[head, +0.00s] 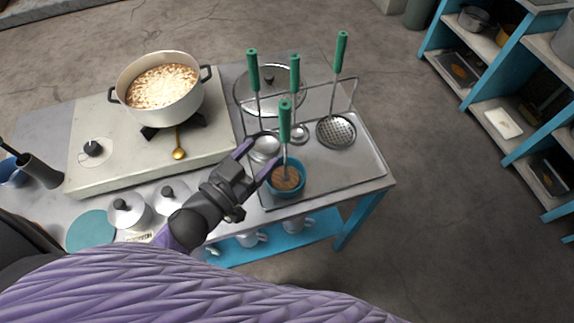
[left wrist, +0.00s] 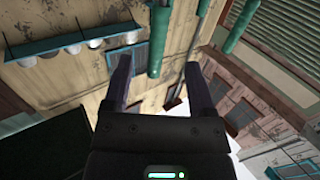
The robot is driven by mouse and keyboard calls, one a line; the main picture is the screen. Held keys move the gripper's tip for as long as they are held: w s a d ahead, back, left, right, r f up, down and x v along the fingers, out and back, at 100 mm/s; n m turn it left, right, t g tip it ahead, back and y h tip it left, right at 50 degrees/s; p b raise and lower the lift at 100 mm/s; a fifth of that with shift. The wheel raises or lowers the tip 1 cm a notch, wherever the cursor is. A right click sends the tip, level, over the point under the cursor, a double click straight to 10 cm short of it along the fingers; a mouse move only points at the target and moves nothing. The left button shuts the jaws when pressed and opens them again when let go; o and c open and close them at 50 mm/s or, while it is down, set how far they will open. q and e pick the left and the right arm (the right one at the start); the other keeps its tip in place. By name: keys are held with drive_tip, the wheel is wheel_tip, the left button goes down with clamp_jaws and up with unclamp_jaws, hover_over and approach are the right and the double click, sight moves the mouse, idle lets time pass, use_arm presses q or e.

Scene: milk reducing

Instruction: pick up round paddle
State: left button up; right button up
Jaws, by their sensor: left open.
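Several green-handled utensils stand at a wire rack on the metal tray. The one at the right has a round perforated head (head: 336,132); I cannot tell which utensil is the round paddle. The nearest green handle (head: 285,121) rises upright from a teal bowl (head: 300,187) with brown contents. My left gripper (head: 263,156) is open and empty, its fingers just left of that utensil's shaft. In the left wrist view, a green handle (left wrist: 160,38) shows beyond and between the open fingers (left wrist: 156,72), and a second green handle (left wrist: 240,22) is to the right. My right gripper is not in view.
A glass lid (head: 268,80) leans behind the rack. Blue shelves (head: 480,100) are far right.

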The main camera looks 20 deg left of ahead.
sight(281, 134)
use_arm(q)
drive_tip(key=x, duration=1)
drive_tip(key=shift+b, duration=0.45)
drive_tip(key=shift+s+d+r, duration=0.1)
clamp_jaws()
